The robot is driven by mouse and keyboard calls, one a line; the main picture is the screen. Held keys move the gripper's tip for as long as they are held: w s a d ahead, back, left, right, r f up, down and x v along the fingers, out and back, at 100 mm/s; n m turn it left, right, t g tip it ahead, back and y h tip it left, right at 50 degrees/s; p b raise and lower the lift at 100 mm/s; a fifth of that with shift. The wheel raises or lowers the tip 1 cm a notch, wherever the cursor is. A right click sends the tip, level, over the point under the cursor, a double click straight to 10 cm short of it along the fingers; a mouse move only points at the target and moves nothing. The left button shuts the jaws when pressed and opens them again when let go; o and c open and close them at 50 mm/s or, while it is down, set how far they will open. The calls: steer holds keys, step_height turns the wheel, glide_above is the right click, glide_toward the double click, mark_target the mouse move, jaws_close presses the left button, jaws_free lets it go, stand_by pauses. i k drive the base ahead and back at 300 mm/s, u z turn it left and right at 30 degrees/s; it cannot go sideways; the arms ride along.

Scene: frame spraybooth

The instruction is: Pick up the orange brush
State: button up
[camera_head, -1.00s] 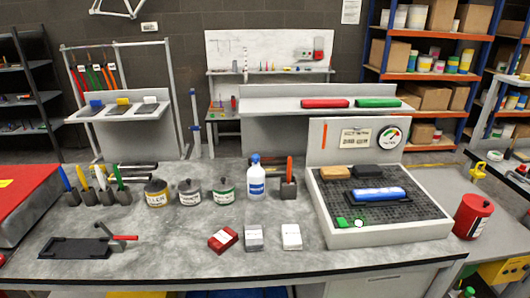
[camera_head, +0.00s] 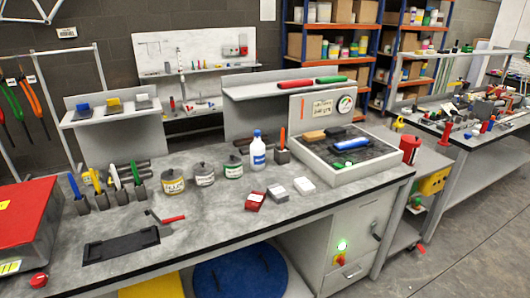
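An orange-handled upright item (camera_head: 282,136), which looks like the orange brush, stands in a small dark block (camera_head: 282,156) on the grey workbench (camera_head: 215,212). It is just right of a white bottle with a blue label (camera_head: 257,152) and left of a grey tray (camera_head: 330,177). Its lower end is hidden in the block. Several similar handles in blue (camera_head: 74,186), yellow, white and green stand in dark blocks at the bench's left. My gripper is not in view.
Several labelled tins (camera_head: 173,181) stand left of the bottle. Small red (camera_head: 256,201), grey and white boxes lie in front of the block. A red-handled tool (camera_head: 168,219) lies by a black mat (camera_head: 120,246). A red case (camera_head: 25,222) is at the left. Open floor lies at right.

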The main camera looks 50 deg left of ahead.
mark_target(283, 141)
steer(key=u, duration=1.15)
